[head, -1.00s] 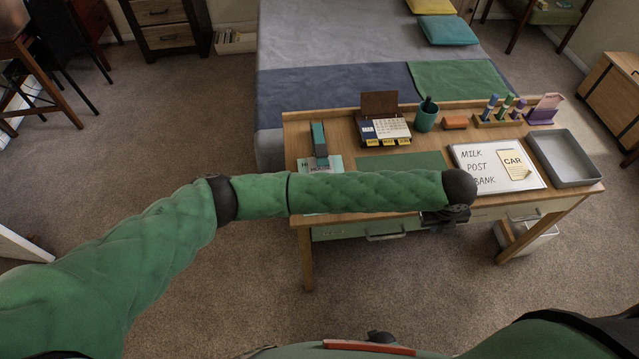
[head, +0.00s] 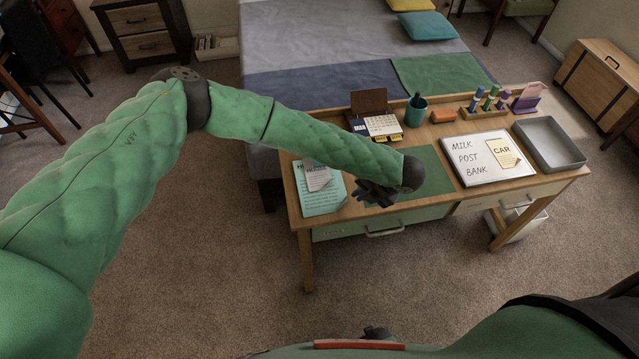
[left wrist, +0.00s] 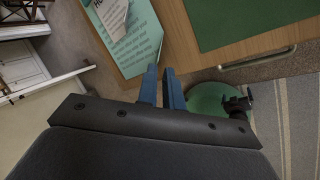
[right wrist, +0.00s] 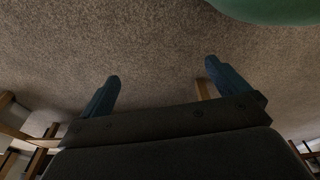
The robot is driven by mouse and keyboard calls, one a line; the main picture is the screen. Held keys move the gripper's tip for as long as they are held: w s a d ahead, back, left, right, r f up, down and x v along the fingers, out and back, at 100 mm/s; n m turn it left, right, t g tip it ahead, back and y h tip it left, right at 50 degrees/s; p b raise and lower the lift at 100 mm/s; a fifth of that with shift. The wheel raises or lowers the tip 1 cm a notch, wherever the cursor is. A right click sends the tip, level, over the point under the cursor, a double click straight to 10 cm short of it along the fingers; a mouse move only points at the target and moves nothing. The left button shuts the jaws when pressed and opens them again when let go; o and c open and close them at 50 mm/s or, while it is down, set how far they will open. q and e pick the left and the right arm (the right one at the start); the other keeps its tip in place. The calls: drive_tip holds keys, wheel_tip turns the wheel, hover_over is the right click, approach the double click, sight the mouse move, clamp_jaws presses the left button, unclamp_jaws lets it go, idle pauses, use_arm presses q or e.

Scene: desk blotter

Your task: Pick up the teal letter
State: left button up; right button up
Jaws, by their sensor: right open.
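The teal letter (head: 322,204) lies flat at the left end of the desk, with printed lines on it. A small grey slip (head: 316,174) lies over its upper part. The letter also shows at the top of the left wrist view (left wrist: 141,50). My right gripper (right wrist: 163,75) is open and empty, over bare carpet, away from the desk.
The desk (head: 297,209) also holds a green blotter (head: 430,180), a whiteboard (head: 480,170), a grey tray (head: 528,128), a calendar (head: 382,126) and a teal pen cup (head: 415,112). My left arm hides part of the desk's back left. A bed stands behind.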

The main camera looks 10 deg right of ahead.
sight(346, 201)
use_arm(q)
drive_tip(key=shift+w+a+f, duration=0.2)
drive_tip(key=shift+a+f, duration=0.05)
drive_tip(key=shift+f, duration=0.05)
drive_tip(key=shift+w+a+f+p, duration=0.1)
drive_tip(key=shift+a+f+p, duration=0.1)
drive_tip(key=shift+f+p, duration=0.25)
drive_tip(key=p+x, duration=0.3)
drive_tip(key=x, duration=0.1)
drive_tip(key=shift+a+f, duration=0.1)
drive_tip(key=shift+a, duration=0.15)
drive_tip(key=shift+w+a+f, duration=0.1)
drive_tip(key=shift+w+f, duration=0.05)
drive_tip(key=shift+f, duration=0.25)
use_arm(e)
drive_tip(key=s+d+f, duration=0.2)
drive_tip(key=s+f, duration=0.2)
drive_tip(key=s, duration=0.5)
drive_tip(key=shift+s+g, duration=0.2)
drive_tip(key=shift+g, duration=0.1)
use_arm(q)
clamp_jaws()
drive_tip(key=shift+r, duration=0.15)
use_arm(e)
drive_tip(key=shift+s+d, duration=0.1)
